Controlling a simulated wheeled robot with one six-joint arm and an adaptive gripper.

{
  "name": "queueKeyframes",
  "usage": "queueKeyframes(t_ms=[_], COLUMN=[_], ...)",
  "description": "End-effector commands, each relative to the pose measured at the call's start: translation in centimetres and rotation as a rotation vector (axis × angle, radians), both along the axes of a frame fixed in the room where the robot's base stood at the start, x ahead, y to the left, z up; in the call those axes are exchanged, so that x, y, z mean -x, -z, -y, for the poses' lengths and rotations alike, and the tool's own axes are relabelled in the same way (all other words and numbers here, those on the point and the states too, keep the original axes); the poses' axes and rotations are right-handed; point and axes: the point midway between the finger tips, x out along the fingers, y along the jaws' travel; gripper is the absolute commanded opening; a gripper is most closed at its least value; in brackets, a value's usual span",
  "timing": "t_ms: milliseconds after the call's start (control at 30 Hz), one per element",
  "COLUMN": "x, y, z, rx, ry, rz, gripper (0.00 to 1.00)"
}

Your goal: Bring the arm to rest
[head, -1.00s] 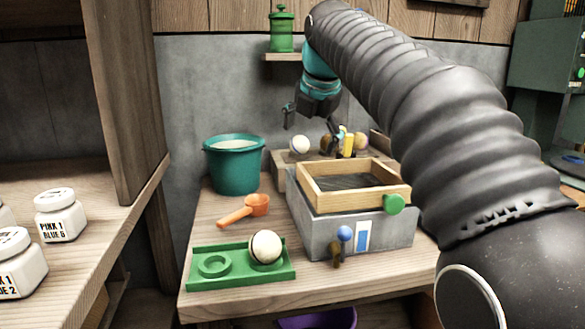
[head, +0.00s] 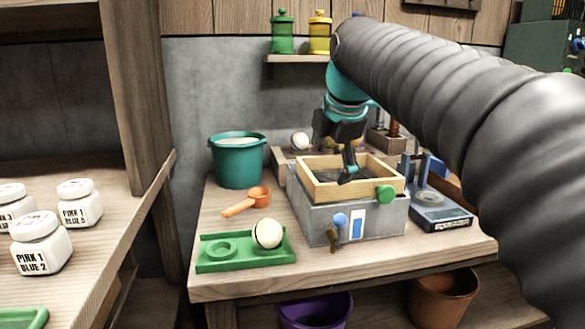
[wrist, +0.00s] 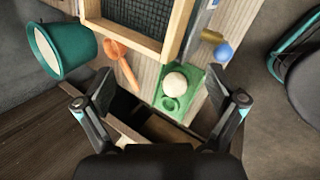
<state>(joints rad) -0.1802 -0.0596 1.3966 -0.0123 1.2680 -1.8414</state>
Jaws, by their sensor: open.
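My gripper (head: 347,160) hangs in front of the back wall, above the wooden sieve frame in the head view. In the wrist view my gripper (wrist: 163,98) has its two fingers wide apart with nothing between them in its grasp. A cream ball (head: 268,233) with a dark band sits on the right part of a green tray (head: 245,262). The tray's left part holds an empty ring. The ball also shows in the wrist view (wrist: 175,85), beyond the fingers. My ribbed dark arm fills the right side of the head view.
A wooden sieve (head: 305,180) sits on a grey box (head: 380,222). White jars (head: 79,203) stand on the left shelf. Purple (head: 316,312) and brown (head: 443,297) bins are below.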

Motion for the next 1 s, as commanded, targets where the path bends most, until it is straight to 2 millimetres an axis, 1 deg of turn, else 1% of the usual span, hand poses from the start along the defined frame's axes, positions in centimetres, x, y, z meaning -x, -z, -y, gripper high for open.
queueKeyframes(t_ms=[33,167,367,400,567,600,667,700,800,900,967,1000], x=[1.1,4.3,10.1,11.3,16.0,17.2,18.9,20.0,22.3,23.9,24.4,24.4], y=[0.4,2.4,6.9,7.9,12.4,13.7,15.5,16.8,19.5,21.5,22.3,22.3], z=[0.6,2.2,4.7,5.1,6.6,7.0,7.4,7.6,8.1,8.4,8.5,8.5], rx=[-0.033,-0.154,-0.37,-0.413,-0.587,-0.629,-0.693,-0.732,-0.819,-0.882,-0.907,-0.907], ry=[0.064,0.295,0.704,0.788,1.117,1.198,1.318,1.393,1.557,1.674,1.72,1.72], rz=[-0.006,-0.03,-0.062,-0.068,-0.086,-0.09,-0.094,-0.098,-0.101,-0.104,-0.104,-0.104], gripper=[0.94,0.94,0.94,0.94,0.94,0.94,0.94,0.94,0.94,0.94,0.94,0.94])
